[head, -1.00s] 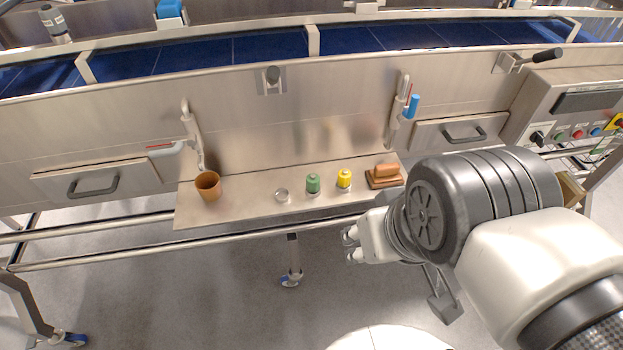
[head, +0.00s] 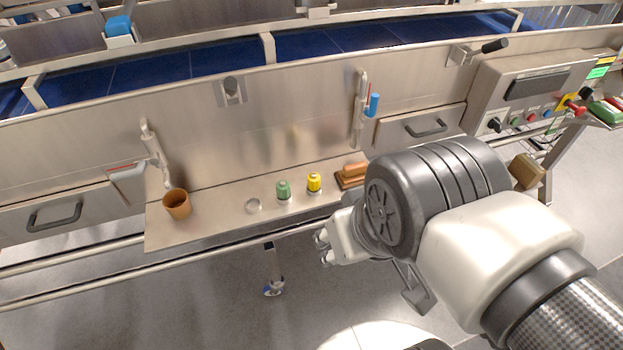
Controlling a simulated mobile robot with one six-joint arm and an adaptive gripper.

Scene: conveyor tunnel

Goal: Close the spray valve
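Two pipe fittings with handles are on the steel tunnel wall; I cannot tell for sure which is the spray valve. The left fitting (head: 154,152) has a grey lever with a red stripe (head: 127,168) sticking out level to the left, above a brown cup. The right fitting (head: 360,110) has a red-marked part and a blue handle (head: 374,105) standing upright. My gripper (head: 323,247) is in front of and below the shelf edge, apart from both fittings. Its fingers point left and are small and partly hidden by my arm; nothing is seen in them.
A control panel (head: 535,95) stands at right. Floor at lower left is clear.

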